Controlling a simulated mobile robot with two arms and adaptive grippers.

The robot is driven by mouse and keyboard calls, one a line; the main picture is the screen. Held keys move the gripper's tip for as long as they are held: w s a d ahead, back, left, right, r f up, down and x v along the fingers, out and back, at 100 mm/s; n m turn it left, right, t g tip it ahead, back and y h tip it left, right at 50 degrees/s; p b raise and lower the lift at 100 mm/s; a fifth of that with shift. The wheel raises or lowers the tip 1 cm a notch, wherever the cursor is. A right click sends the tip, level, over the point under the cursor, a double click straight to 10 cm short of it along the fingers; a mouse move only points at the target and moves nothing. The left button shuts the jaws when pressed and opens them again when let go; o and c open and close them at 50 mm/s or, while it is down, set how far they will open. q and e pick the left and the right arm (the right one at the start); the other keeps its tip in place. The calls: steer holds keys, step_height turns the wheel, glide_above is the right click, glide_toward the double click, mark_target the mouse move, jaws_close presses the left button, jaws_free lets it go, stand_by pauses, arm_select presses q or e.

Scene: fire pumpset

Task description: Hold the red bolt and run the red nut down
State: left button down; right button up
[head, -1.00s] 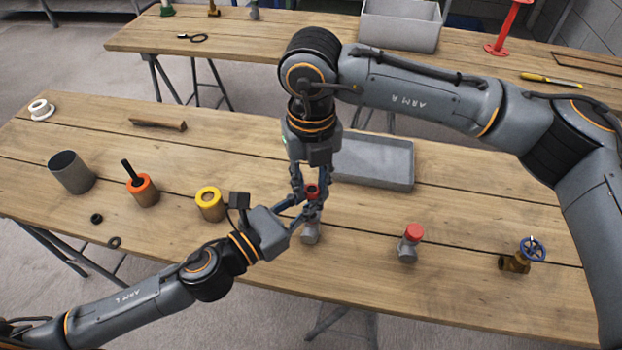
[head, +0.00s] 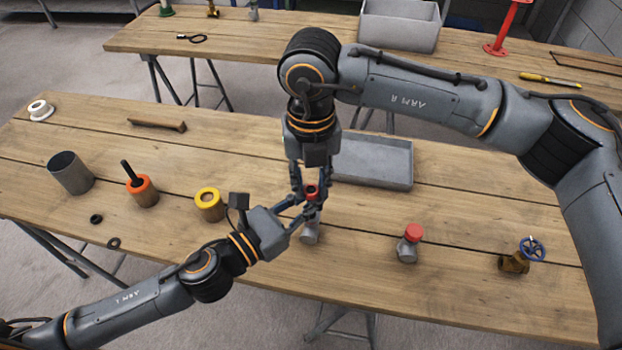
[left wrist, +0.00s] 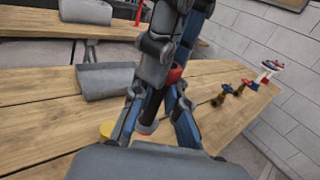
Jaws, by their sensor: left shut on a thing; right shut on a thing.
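The red nut (head: 312,190) sits between the fingers of my right gripper (head: 311,187), which comes down from above and is shut on it. The red also shows between dark fingers in the left wrist view (left wrist: 176,75). Just below, my left gripper (head: 304,210) reaches in from the left and is shut on the upright bolt, whose grey lower part (head: 310,236) shows at the table. The fingers hide the bolt's shank and thread, so I cannot tell how far down the nut sits.
A grey fitting with a red top (head: 410,243) and a brass valve with a blue wheel (head: 520,257) stand to the right. A yellow-topped cylinder (head: 209,204), an orange-topped one (head: 142,191) and a grey cup (head: 71,173) stand left. A grey tray (head: 375,182) lies behind.

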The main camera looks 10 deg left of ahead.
steer(key=o, duration=1)
steer(key=shift+r, duration=2.3)
steer(key=shift+c, duration=0.5)
